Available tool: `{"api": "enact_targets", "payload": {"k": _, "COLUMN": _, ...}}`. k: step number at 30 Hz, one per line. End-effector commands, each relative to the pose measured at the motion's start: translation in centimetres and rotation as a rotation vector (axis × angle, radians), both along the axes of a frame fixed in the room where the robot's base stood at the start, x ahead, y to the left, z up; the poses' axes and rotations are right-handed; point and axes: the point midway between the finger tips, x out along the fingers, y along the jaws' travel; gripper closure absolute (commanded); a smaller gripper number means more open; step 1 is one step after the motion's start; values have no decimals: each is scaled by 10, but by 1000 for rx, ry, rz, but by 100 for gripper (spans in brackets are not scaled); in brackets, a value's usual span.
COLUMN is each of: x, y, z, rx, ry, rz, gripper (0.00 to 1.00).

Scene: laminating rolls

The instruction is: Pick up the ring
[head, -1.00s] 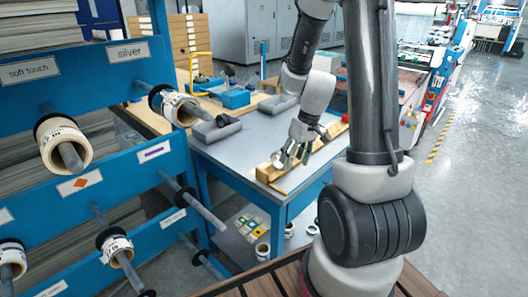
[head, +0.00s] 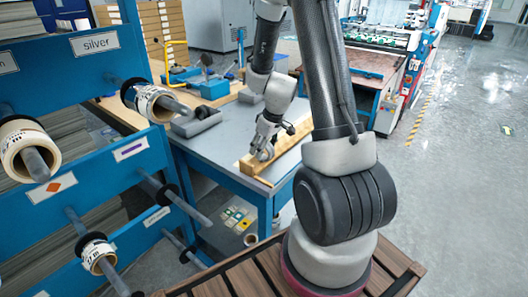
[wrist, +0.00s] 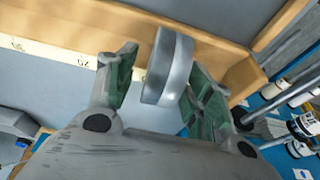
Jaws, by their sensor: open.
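A smooth silver-grey ring (wrist: 180,66) stands on edge between the green-padded fingers of my gripper (wrist: 160,72) in the wrist view. The fingers are open, with one on each side of the ring. The right finger is close to it, and I cannot tell whether they touch. In the head view my gripper (head: 262,150) is over the near end of a wooden bar (head: 287,150) on the grey-topped table. The ring is small there and hard to separate from the fingers.
The wooden bar has a pale numbered scale (wrist: 62,58) along it. The blue rack (head: 100,170) with rolls on projecting rods stands left of the table (head: 222,150). A grey tray (head: 196,122) and blue boxes lie further back. The floor on the right is clear.

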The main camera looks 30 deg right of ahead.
Motion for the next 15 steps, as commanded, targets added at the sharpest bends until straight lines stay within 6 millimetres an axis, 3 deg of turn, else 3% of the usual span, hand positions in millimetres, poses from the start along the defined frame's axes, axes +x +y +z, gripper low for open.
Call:
{"api": "enact_targets", "payload": {"k": 3, "x": 3, "y": 1, "z": -12, "rx": 1, "ry": 1, "rz": -1, "gripper": 48}}
{"api": "enact_targets", "payload": {"k": 11, "x": 4, "y": 1, "z": -14, "rx": 0, "ry": 0, "rz": -1, "gripper": 48}}
{"api": "enact_targets", "payload": {"k": 15, "x": 4, "y": 1, "z": -14, "rx": 0, "ry": 0, "rz": -1, "gripper": 74}}
